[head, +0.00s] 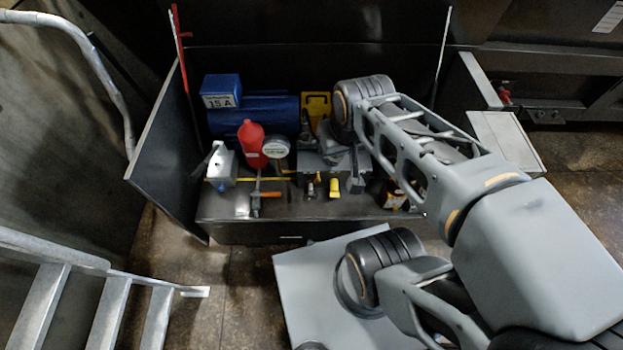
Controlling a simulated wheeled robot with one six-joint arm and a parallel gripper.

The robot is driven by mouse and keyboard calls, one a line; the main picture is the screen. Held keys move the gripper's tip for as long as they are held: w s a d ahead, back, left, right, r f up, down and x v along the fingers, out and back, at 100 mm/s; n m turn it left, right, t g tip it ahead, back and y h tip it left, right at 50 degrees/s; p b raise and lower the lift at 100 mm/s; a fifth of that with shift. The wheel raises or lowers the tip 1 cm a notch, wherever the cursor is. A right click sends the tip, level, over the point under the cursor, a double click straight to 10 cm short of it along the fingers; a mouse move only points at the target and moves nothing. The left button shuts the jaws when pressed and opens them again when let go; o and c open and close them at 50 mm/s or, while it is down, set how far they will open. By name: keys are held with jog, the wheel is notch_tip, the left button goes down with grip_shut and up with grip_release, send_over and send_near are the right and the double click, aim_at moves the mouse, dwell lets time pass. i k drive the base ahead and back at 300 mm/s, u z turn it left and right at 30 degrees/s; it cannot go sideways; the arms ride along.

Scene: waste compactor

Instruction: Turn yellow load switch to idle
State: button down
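A small yellow switch (334,187) sticks out at the front of the grey valve block area in the open compartment, in the head view. A dark switch or knob with a light tip (311,188) sits just left of it. My gripper (345,160) is just above and behind the yellow switch, partly hidden by my own arm. I cannot tell whether its fingers touch anything or how far apart they are. The setting of the yellow switch is too small to read.
The compartment holds a blue motor (255,117), a blue box marked 15 A (221,92), a red bottle (250,140), a round gauge (276,147) and an orange-handled valve (266,194). Dark side panels (165,150) flank it. Metal stairs (75,300) stand at lower left.

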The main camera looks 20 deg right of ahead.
aim_at(334, 193)
jog(key=k, duration=0.5)
jog(key=u, duration=2.2)
jog(key=i, duration=1.5)
jog(key=z, duration=3.05)
